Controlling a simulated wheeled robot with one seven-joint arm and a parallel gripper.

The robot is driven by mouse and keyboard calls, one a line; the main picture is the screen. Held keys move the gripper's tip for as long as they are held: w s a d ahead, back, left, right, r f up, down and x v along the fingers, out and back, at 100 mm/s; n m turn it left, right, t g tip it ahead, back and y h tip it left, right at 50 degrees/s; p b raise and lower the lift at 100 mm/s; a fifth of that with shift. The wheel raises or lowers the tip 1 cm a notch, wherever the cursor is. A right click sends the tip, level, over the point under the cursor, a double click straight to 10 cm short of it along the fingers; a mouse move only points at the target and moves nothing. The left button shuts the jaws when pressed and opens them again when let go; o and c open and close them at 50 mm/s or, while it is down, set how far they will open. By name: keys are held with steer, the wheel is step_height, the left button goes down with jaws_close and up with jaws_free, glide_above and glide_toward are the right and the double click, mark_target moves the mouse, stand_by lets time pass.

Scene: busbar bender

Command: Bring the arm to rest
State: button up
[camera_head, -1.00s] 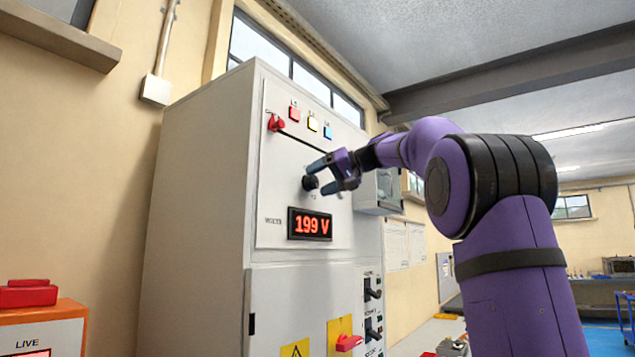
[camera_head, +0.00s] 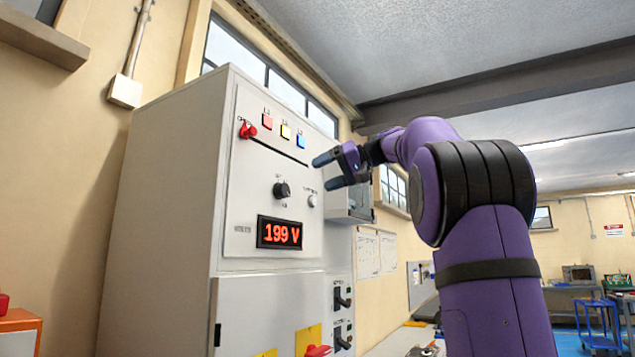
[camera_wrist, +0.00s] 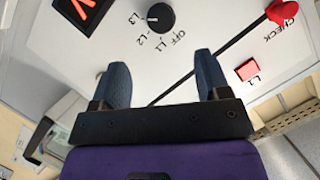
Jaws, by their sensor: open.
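My gripper (camera_head: 328,172) is open and empty in the head view, raised in front of the right part of a grey cabinet panel (camera_head: 262,200). It also shows in the wrist view (camera_wrist: 160,75) with its two dark fingers apart. A black rotary knob (camera_head: 282,190) on the panel stands clear of the fingers, to their left; it shows in the wrist view (camera_wrist: 160,17) beyond the fingertips. A red display (camera_head: 279,233) below the knob reads 199 V. A red handle (camera_head: 248,130) sits at the upper left of the panel.
A small grey box (camera_head: 350,200) is behind my gripper at the cabinet's right. A blue trolley (camera_head: 597,322) stands far right.

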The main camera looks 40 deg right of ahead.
steer(key=s+a+f+m+g+h, duration=0.1)
steer(key=s+a+f+g+h, duration=0.1)
steer(key=s+a+f, duration=0.5)
steer(key=s+a+f+m+g+h, duration=0.1)
steer(key=s+a+f+g+h, duration=0.15)
steer(key=a+f, duration=0.9)
steer(key=s+a+f+n+g+h, duration=0.1)
steer(key=s+f, duration=0.7)
steer(key=f, duration=0.4)
steer(key=s+a+f+n+g+h, duration=0.1)
steer(key=s+f+h, duration=0.1)
steer(key=s+f, duration=0.6)
step_height(320, 180, down, 6)
steer(key=shift+a+r+n, duration=0.2)
steer(key=shift+a+n, duration=0.2)
